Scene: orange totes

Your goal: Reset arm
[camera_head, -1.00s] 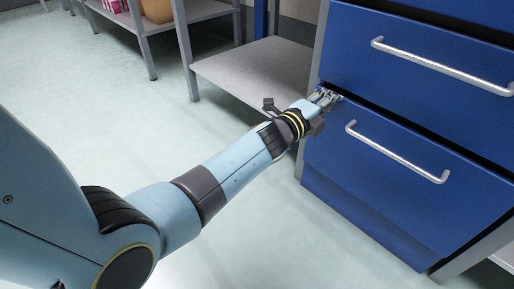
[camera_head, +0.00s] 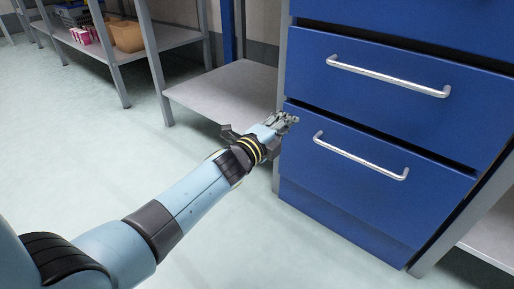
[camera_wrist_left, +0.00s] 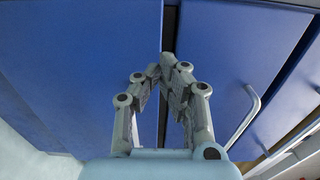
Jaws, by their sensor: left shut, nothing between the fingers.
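My left gripper (camera_head: 287,120) reaches in from the left, beside the left edge of a blue drawer cabinet (camera_head: 334,218). Its fingers are shut with nothing between them, and they also show close together in the left wrist view (camera_wrist_left: 165,66). In the head view the fingertips are near the gap between the middle drawer (camera_head: 380,105) and the lower drawer (camera_head: 370,195). I cannot tell whether they touch the cabinet. My right gripper is not in view.
The lower drawer's handle (camera_head: 360,158) and the middle drawer's handle (camera_head: 390,78) stick out to the right. A grey low shelf (camera_head: 225,90) is behind my gripper. Shelving at the back left holds a tan box (camera_head: 127,36) and pink boxes (camera_head: 82,36). The floor (camera_head: 80,130) at left is clear.

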